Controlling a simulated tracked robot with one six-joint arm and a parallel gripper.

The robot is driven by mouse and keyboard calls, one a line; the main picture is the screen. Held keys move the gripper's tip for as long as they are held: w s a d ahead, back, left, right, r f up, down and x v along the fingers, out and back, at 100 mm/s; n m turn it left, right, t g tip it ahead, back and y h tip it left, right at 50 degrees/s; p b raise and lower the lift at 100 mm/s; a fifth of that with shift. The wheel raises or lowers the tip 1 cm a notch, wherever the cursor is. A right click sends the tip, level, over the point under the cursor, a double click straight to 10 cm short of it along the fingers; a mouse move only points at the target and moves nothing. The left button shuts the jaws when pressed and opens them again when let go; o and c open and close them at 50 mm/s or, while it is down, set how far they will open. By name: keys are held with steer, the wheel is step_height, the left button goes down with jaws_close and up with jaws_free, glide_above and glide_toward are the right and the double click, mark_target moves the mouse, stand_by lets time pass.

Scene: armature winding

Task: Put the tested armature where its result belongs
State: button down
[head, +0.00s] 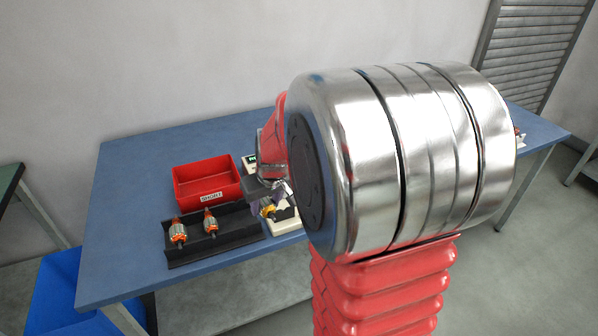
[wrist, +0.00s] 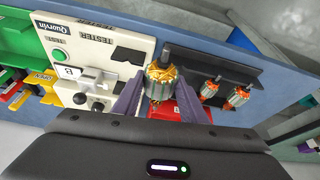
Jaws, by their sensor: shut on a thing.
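My gripper (head: 262,200) is shut on an armature with a steel core and orange-yellow windings. In the wrist view the armature (wrist: 161,80) sits between the two grey fingers (wrist: 158,103), its dark shaft pointing up the picture. In the head view only part of the held armature (head: 268,209) shows beside my arm. The white tester (wrist: 98,42) is beside the held armature, with a round green lamp or button (wrist: 58,55) and a card reading B. A red bin labelled SHORT (head: 211,196) stands on the blue table; part of it (wrist: 165,111) shows behind the armature.
A black rack (head: 236,240) holds two other armatures (head: 178,232) (head: 210,223) in front of the red bin. My arm hides the table's middle.

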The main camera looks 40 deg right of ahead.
steer(key=w+a+f+n, duration=0.1)
steer(key=w+a, duration=0.3)
steer(key=a, duration=0.5)
steer(key=w+a+f+n, duration=0.1)
steer(key=w+a+f, duration=0.2)
steer(key=a, duration=0.6)
steer(key=shift+w+f+y, duration=0.25)
steer(key=shift+w+y, duration=0.15)
steer(key=shift+w, duration=0.45)
steer(key=shift+a, duration=0.1)
